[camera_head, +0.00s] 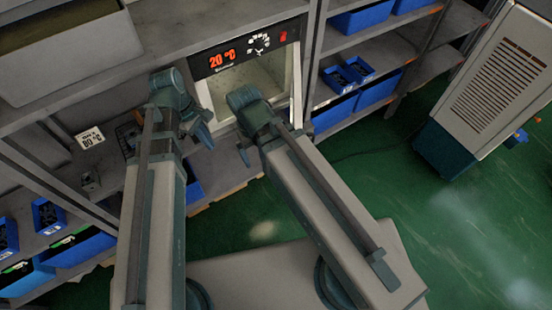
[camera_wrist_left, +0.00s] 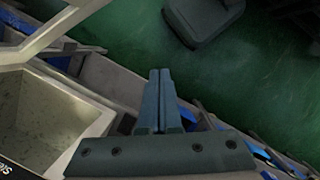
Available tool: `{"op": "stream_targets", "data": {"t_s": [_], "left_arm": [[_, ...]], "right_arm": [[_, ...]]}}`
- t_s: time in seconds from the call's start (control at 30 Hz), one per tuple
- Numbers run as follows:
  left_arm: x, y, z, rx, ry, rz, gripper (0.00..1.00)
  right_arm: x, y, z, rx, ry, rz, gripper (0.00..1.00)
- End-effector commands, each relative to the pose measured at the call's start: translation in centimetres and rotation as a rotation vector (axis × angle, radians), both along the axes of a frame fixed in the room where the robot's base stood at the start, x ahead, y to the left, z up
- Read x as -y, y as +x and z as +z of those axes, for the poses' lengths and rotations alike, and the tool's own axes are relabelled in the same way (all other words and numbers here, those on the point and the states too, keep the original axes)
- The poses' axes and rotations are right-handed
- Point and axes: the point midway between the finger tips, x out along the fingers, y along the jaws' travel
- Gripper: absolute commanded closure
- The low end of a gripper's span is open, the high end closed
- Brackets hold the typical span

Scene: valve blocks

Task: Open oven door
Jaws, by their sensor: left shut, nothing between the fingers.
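The oven (camera_head: 220,60) is built into the shelf unit, with a black display reading 20 °C. Its pale cavity (camera_head: 262,72) is exposed. The oven door (camera_head: 297,88) stands swung open at the cavity's right side, seen nearly edge-on. The cavity also shows in the left wrist view (camera_wrist_left: 45,120), with a pale panel that looks like the door (camera_wrist_left: 62,28) beyond it. My left gripper (camera_head: 207,137) is in front of the oven's lower left; its fingers (camera_wrist_left: 158,80) are together and empty. My right arm reaches in front of the cavity; its fingertips are not clear.
Shelves with blue bins (camera_head: 362,18) stand right of the oven, and more bins (camera_head: 75,248) are at lower left. A small 80 °C sign (camera_head: 90,138) is on the left shelf. A grey cabinet (camera_head: 495,85) stands at far right. Green floor (camera_head: 450,220) is open at right.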

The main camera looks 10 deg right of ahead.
Motion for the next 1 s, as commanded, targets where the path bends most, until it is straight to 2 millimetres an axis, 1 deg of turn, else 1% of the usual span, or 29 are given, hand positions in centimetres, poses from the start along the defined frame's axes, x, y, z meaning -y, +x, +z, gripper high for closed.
{"op": "stream_targets", "data": {"t_s": [0.03, 0.2, 0.33, 0.47, 0.57, 0.6, 0.67, 0.7, 0.87, 0.9, 0.97, 1.0], "left_arm": [[0.2, 0.1, -0.8, -0.004, -0.012, 0.007, 1.0], [1.2, 0.2, -2.1, -0.022, -0.067, 0.033, 1.0], [2.1, 0.4, -3.6, -0.043, -0.125, 0.06, 1.0], [3.3, 0.6, -5.4, -0.071, -0.198, 0.094, 1.0], [4.4, 0.8, -6.9, -0.098, -0.269, 0.123, 1.0], [5.0, 0.9, -7.8, -0.113, -0.306, 0.139, 1.0], [5.8, 1.2, -9.1, -0.139, -0.367, 0.161, 1.0], [6.3, 1.3, -9.9, -0.159, -0.41, 0.178, 1.0], [8.2, 2.0, -12.2, -0.238, -0.581, 0.234, 1.0], [8.6, 2.2, -12.7, -0.258, -0.623, 0.246, 1.0], [9.0, 2.5, -13.4, -0.289, -0.686, 0.263, 1.0], [9.3, 2.7, -13.8, -0.31, -0.729, 0.273, 1.0]], "right_arm": [[0.0, 0.0, -0.8, 0.0, 0.0, 0.0, 0.0], [0.0, 0.0, -2.6, 0.0, 0.0, 0.0, 0.0], [0.0, 0.1, -4.6, 0.0, -0.001, 0.001, 0.0], [0.0, 0.1, -7.1, 0.001, -0.001, 0.001, 0.0], [0.1, 0.1, -9.5, 0.001, -0.001, 0.001, 0.0], [0.1, 0.1, -10.9, 0.001, -0.001, 0.002, 0.0], [0.1, 0.1, -13.0, 0.001, -0.001, 0.002, 0.0], [0.1, 0.1, -14.4, 0.001, -0.001, 0.002, 0.0], [0.1, 0.1, -19.8, 0.002, -0.001, 0.003, 0.0], [0.1, 0.1, -21.1, 0.002, -0.001, 0.004, 0.0], [0.1, 0.2, -23.1, 0.002, -0.001, 0.004, 0.0], [0.1, 0.2, -24.4, 0.002, -0.001, 0.004, 0.0]]}}
